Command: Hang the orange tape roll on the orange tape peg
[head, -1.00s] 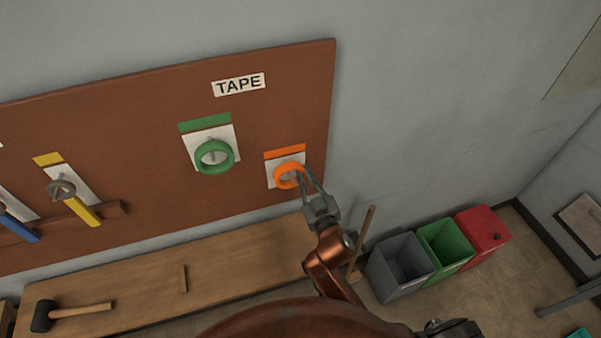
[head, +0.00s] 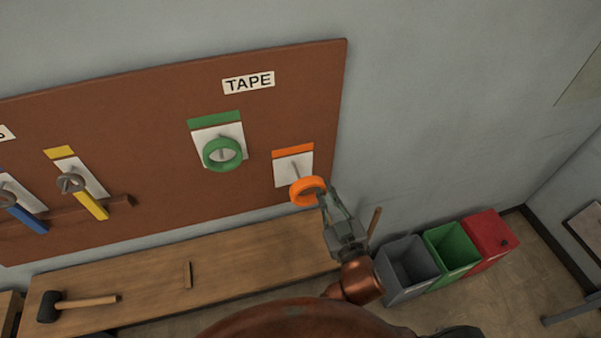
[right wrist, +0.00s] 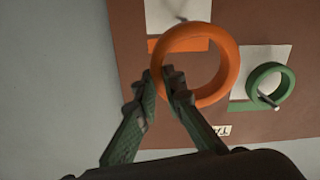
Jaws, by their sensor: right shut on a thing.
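The orange tape roll (head: 296,196) is held in my right gripper (head: 322,194), whose fingers are shut on its rim at the lower right. In the right wrist view the roll (right wrist: 233,65) hangs from the fingertips (right wrist: 166,80), its hole partly open to view. The orange tape peg (head: 295,169) is on a white card under an orange strip on the brown board. The roll is in front of the card's lower right corner, apart from the peg. The peg's tip also shows in the right wrist view (right wrist: 181,18), beyond the roll. My left gripper is out of view.
A green tape roll (head: 207,160) hangs on its peg to the left, under the TAPE label (head: 248,82). A wooden bench (head: 230,268) with a mallet (head: 75,303) runs below the board. Grey, green and red bins stand on the floor at right.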

